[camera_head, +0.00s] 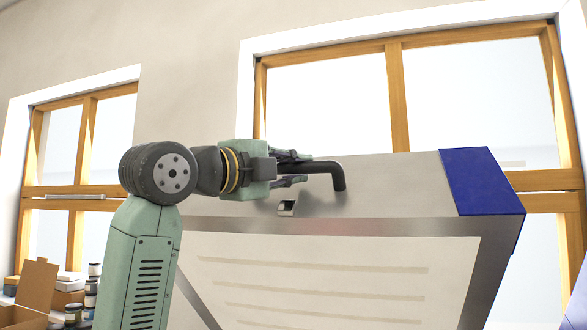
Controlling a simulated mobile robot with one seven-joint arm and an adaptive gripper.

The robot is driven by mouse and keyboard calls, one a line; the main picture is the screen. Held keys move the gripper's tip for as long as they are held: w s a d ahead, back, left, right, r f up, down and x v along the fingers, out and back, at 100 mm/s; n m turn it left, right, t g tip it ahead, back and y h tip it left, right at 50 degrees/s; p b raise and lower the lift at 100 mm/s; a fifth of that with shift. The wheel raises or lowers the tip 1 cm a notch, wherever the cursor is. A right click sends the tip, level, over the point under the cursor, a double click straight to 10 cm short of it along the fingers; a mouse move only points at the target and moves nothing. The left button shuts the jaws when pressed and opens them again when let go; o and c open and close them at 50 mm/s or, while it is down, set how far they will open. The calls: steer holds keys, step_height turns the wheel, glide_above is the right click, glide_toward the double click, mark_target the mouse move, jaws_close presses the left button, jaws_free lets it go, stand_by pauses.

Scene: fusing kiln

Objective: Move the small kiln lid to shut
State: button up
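The small kiln lid (400,190) stands raised and tilted, its pale ribbed inner face (330,272) towards me. It has a metal rim and a blue corner (481,181) at the right. A black bent handle (338,176) is at the lid's upper edge. My gripper (296,168) comes from the left at the handle, with one finger above the bar and one below it. I cannot tell whether the fingers press on the bar. The kiln body under the lid is out of view.
A small metal latch piece (287,208) sits on the lid's rim below the handle. At the lower left are an open cardboard box (36,290) and several jars (92,285). Wood-framed windows (395,95) are behind. A blue part (577,300) shows at the lower right edge.

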jaws_close()
steer(key=shift+f, duration=0.1)
steer(key=shift+s+a+f+b, duration=0.15)
steer(key=shift+s+f+b, duration=0.3)
steer(key=shift+b, duration=0.25)
steer(key=s+a+f+m+t+h+b, duration=0.1)
steer(key=s+a+f+m+h+b, duration=0.1)
steer(key=s+f+b, duration=0.8)
steer(key=s+a+f+m+t+h+b, duration=0.1)
steer(key=s+a+f+h+b, duration=0.2)
steer(key=s+f+b, duration=0.7)
step_height(320, 180, down, 6)
steer(key=a+b, duration=0.1)
steer(key=b, duration=0.8)
steer(key=shift+a+m+t, duration=0.3)
steer(key=shift+m+t, duration=0.1)
steer(key=shift+o, duration=2)
jaws_free()
